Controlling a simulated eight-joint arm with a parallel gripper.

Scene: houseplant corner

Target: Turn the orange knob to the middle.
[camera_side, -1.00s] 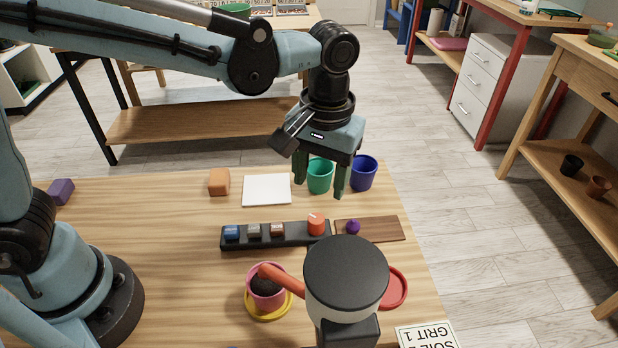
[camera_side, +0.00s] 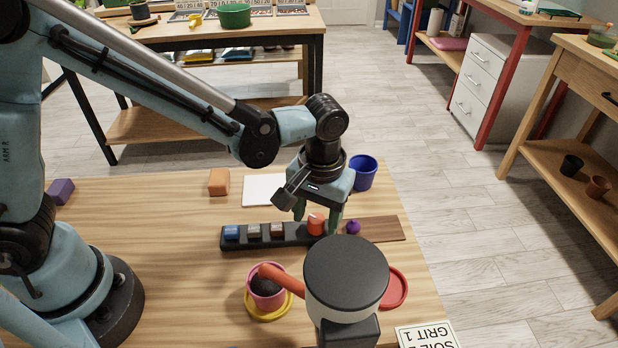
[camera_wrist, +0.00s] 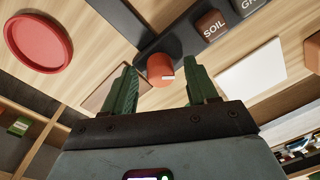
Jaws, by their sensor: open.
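The orange knob (camera_side: 316,224) sits at the right end of a black panel (camera_side: 290,236) on the table. It has a pale mark on its top. In the wrist view the knob (camera_wrist: 160,68) lies ahead, between and beyond my two green fingers. My gripper (camera_side: 317,220) is open and empty, pointing down at the knob; the fingers stand on either side of it in the side view. In the wrist view my gripper (camera_wrist: 163,88) shows the fingers apart. I cannot tell whether either finger touches the knob.
Blue, grey and brown buttons (camera_side: 254,230) line the panel's left. A purple ball (camera_side: 353,227) sits on a brown board (camera_side: 385,229) at right. A blue cup (camera_side: 363,173) and white pad (camera_side: 262,189) stand behind. A pink pot (camera_side: 254,300) and red saucer (camera_side: 397,290) are in front.

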